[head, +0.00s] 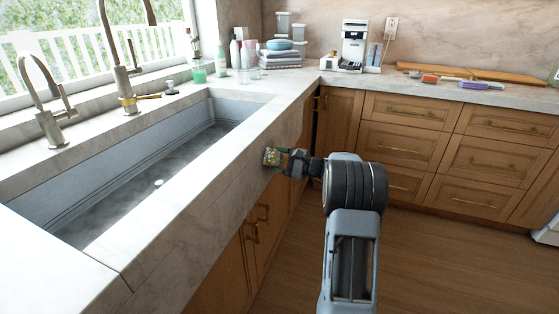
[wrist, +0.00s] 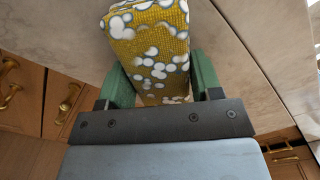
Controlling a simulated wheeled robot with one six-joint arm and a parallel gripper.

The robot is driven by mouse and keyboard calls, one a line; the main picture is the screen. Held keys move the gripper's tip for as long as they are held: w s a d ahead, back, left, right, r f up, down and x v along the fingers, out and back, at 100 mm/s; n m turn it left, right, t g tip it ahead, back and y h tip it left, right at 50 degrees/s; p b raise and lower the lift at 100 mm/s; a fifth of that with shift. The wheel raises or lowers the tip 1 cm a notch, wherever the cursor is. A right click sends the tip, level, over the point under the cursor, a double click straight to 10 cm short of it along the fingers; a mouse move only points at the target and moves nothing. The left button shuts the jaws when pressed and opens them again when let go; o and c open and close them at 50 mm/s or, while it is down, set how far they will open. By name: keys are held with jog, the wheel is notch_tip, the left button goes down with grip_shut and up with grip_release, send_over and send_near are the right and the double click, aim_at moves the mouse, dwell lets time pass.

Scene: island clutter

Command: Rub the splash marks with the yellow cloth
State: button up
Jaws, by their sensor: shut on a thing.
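My gripper (head: 283,160) is shut on the yellow cloth (wrist: 150,48), a thick, folded-looking block with white round blotches. In the wrist view the cloth sits between the two green fingers and sticks out past them. In the head view the cloth (head: 271,157) is small and lies in front of the stone front of the sink counter (head: 222,190). I cannot tell whether it touches the stone. I cannot make out the splash marks in either view.
The long sink (head: 120,165) with gold taps (head: 128,85) is at left. Bottles, a green cup (head: 198,74) and stacked books (head: 280,57) stand at the back corner. A white coffee machine (head: 353,45) and wooden boards (head: 510,78) are on the right counter. The floor (head: 440,240) is clear.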

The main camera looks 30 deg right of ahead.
aim_at(257, 175)
jog(key=shift+s+a+b, duration=0.7)
jog(key=shift+s+a, duration=0.95)
jog(key=shift+a, duration=0.25)
jog(key=shift+s+a+b, duration=0.65)
jog(key=shift+s+a, duration=1)
jog(key=shift+a, duration=0.2)
jog(key=shift+d, duration=0.1)
jog(key=v, duration=0.6)
jog(key=shift+d, duration=0.1)
jog(key=shift+v, duration=1.45)
